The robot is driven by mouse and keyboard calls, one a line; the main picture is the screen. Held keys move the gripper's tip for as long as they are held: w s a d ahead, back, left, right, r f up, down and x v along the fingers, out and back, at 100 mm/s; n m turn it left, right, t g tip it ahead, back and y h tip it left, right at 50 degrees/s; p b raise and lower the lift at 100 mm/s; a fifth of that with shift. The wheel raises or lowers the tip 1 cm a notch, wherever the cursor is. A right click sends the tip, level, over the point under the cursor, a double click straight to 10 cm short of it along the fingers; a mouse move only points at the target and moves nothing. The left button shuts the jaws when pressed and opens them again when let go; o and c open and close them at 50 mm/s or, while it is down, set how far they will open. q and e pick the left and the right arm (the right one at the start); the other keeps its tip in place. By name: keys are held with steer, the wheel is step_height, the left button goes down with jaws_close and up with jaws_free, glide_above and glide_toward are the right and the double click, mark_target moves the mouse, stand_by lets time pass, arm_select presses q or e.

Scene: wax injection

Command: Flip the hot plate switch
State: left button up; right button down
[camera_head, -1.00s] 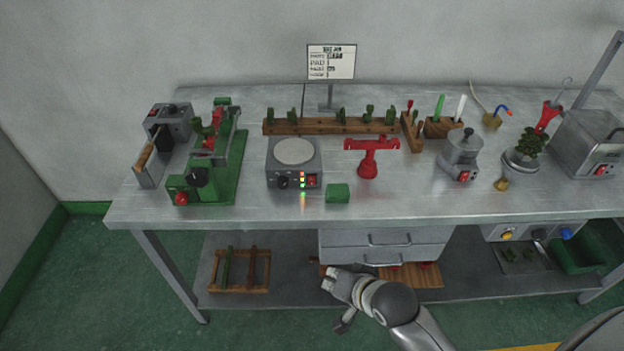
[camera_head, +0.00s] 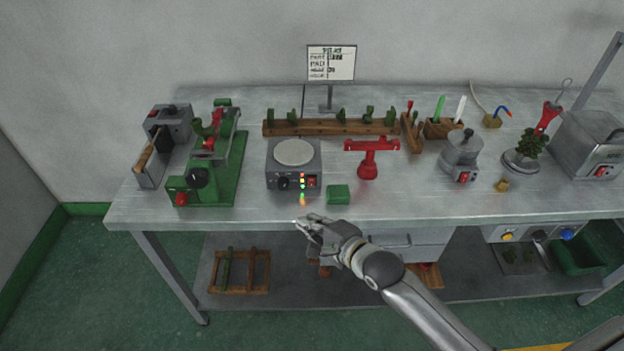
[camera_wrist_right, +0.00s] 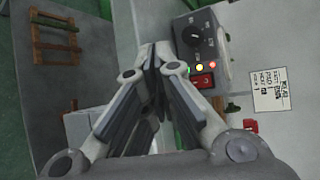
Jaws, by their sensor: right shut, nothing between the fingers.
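The hot plate (camera_head: 293,165) is a grey box with a round pale top, standing near the front of the bench. Its front has a black knob (camera_head: 283,183), a column of small lit lights and a red switch (camera_head: 312,181). In the right wrist view the red switch (camera_wrist_right: 203,80) lies just right of the fingertips, with the knob (camera_wrist_right: 196,36) above it. My right gripper (camera_head: 303,226) is at the bench's front edge, below and in front of the hot plate, apart from the switch. Its fingers (camera_wrist_right: 158,58) are together and empty. My left gripper is not in view.
A green block (camera_head: 338,194) sits right of the hot plate near the front edge. A red stand (camera_head: 368,160) is behind it. A green machine (camera_head: 206,160) stands at left. Drawers (camera_head: 420,246) hang under the bench (camera_head: 430,207).

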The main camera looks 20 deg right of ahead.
mark_target(312, 182)
steer(key=w+b, duration=0.1)
steer(key=w, duration=0.1)
steer(key=w+d+b, duration=0.1)
steer(key=w, duration=0.1)
steer(key=w+d+r+b, duration=0.1)
steer(key=w, duration=0.2)
steer(key=shift+w+d, duration=0.2)
steer(key=shift+w, duration=0.5)
steer(key=shift+w+r, duration=0.1)
steer(key=shift+w, duration=0.05)
stand_by(1.0)
steer(key=shift+w, duration=0.1)
steer(key=shift+w+d, duration=0.1)
steer(key=shift+w, duration=0.05)
steer(key=shift+w+d, duration=0.1)
steer(key=shift+w, duration=0.2)
stand_by(0.7)
